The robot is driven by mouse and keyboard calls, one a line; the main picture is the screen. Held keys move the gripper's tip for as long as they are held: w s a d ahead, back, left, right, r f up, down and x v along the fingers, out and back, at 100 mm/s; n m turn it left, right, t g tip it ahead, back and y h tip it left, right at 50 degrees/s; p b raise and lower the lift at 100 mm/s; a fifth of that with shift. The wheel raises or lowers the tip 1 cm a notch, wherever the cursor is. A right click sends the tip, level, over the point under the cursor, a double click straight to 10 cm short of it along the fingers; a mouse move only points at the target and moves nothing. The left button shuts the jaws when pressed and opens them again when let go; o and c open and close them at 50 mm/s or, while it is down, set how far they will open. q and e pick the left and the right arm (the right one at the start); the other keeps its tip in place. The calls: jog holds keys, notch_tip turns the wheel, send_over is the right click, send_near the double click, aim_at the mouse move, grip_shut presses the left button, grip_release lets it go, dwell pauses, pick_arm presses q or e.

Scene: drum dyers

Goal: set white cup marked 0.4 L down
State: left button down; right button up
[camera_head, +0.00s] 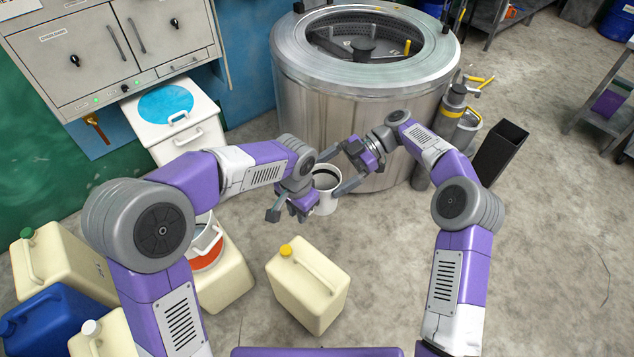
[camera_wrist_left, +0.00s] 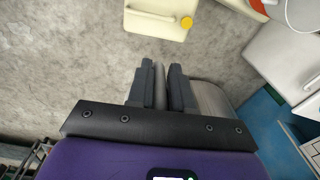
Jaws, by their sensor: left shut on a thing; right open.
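The white cup (camera_head: 326,197), dark inside, is upright between my two grippers in the head view, in front of the steel drum. Its marking cannot be read. My left gripper (camera_head: 287,212) is at the cup's left side. In the left wrist view, its fingers (camera_wrist_left: 160,88) are close together on a thin grey strip; the cup's body is not clear there. My right gripper (camera_head: 340,172) is open, with its fingers spread near the cup's rim from the upper right. I cannot tell whether the cup's base touches the floor.
The steel drum (camera_head: 365,120) stands just behind the cup. A cream canister (camera_head: 308,290) with a yellow cap stands on the floor in front. More canisters and a white container (camera_head: 206,240) are at the left. A black bin (camera_head: 499,152) is at the right. The floor right of centre is bare.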

aim_at(318, 183)
jog(key=x, duration=0.4)
jog(key=shift+a, duration=0.15)
pick_arm(q)
jog(key=shift+d, duration=0.1)
pick_arm(e)
jog(key=shift+s+a+f, duration=0.1)
jog(key=shift+s+a, duration=0.1)
jog(key=shift+a, duration=0.05)
pick_arm(q)
jog(key=shift+w+d+r, duration=0.1)
pick_arm(e)
jog(key=shift+s+a, duration=0.1)
jog(key=c, duration=0.6)
pick_arm(q)
jog(key=c, duration=1.1)
grip_release()
jog(key=shift+c, duration=0.2)
pick_arm(e)
jog(key=shift+c, duration=0.7)
pick_arm(q)
jog(key=shift+o, duration=1)
